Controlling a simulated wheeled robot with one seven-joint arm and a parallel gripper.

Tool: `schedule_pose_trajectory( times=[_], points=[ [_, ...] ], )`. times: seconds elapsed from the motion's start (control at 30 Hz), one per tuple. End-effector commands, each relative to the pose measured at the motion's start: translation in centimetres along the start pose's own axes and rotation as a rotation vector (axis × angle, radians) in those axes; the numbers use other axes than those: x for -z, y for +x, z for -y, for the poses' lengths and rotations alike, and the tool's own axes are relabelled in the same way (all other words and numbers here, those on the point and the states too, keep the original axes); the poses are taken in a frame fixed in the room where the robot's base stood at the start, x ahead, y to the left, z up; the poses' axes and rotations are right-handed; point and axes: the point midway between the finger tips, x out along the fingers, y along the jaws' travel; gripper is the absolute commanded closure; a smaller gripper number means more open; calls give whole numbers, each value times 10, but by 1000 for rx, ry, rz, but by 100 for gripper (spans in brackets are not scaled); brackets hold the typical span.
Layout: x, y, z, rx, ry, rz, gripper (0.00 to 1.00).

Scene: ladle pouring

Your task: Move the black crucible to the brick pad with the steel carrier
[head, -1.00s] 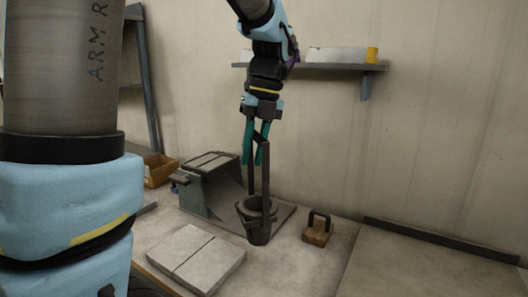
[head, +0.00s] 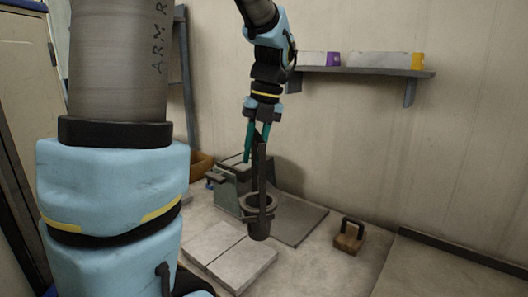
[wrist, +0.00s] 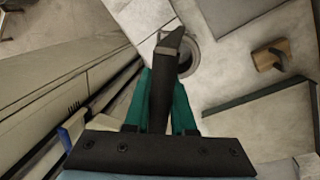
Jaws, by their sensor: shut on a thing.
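My gripper (head: 256,150), with green fingers, is shut on the upper end of the dark steel carrier (head: 262,172). In the wrist view the carrier (wrist: 163,90) runs between the green fingers. The crucible's open rim also shows in the wrist view (wrist: 194,58), partly behind the carrier. The pale brick pad (head: 222,247) lies on the table.
A green-grey stand (head: 230,188) with a flat dark plate (head: 300,222) is behind the crucible. A wooden block with a black handle (head: 348,238) is to the right. A wall shelf (head: 365,71) holds small items. A dark rail (head: 460,252) runs along the right.

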Motion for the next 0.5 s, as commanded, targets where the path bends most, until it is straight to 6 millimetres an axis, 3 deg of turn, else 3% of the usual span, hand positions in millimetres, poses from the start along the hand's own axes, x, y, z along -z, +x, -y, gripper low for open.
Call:
schedule_pose_trajectory(
  times=[0.5],
  points=[
    [-23, 6, -38, -1, -3, 0, 100]
  ],
)
